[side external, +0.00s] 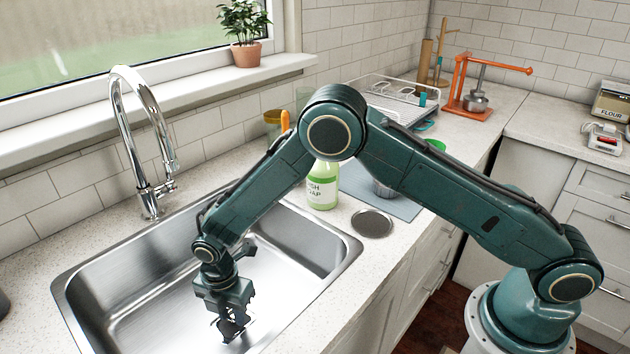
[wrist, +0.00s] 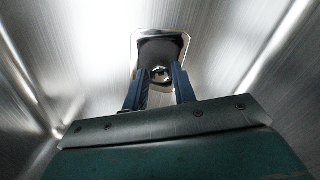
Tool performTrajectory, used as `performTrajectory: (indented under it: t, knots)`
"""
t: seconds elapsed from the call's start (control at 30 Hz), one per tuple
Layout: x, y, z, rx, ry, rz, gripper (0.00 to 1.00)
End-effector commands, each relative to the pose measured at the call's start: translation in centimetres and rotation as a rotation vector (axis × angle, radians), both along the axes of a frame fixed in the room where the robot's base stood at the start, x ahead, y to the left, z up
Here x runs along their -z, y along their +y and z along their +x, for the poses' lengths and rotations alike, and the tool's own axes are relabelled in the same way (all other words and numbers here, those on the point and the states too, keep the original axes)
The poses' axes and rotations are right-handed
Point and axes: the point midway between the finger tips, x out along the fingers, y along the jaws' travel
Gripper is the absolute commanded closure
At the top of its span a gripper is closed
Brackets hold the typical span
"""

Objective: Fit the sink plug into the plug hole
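The stainless sink (side external: 140,275) is set in the counter. My gripper (side external: 233,328) points down inside it, low over the basin floor. In the wrist view, the two blue fingers of my gripper (wrist: 161,73) stand a narrow gap apart, one on each side of a small shiny metal knob, which looks like the handle of the sink plug (wrist: 160,73). A rounded-square chrome rim with a darker middle, apparently the plug hole (wrist: 160,34), shows around and beyond the fingertips. The fingers hide its near part. I cannot tell how deep the plug sits.
The tap (side external: 150,150) rises behind the sink. A green soap bottle (side external: 321,187) and a dark round disc (side external: 372,223) are on the counter right of the basin. A blue-grey mat (side external: 400,207) and a dish rack (side external: 385,97) lie beyond. The sink walls surround my gripper.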

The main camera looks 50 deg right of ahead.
Motion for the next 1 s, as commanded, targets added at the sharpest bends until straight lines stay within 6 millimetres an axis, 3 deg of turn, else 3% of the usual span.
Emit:
performTrajectory:
  t: [0.07,0.57,0.77,1.0]
  knots:
    - [0.0,0.0,0.0,0.0,-0.001,0.0,0.58]
    - [-0.8,0.0,0.1,0.0,-0.003,0.001,0.58]
    - [-2.9,0.1,0.1,0.0,-0.004,0.002,0.58]
    - [-6.7,0.0,0.1,0.0,-0.004,0.003,0.58]
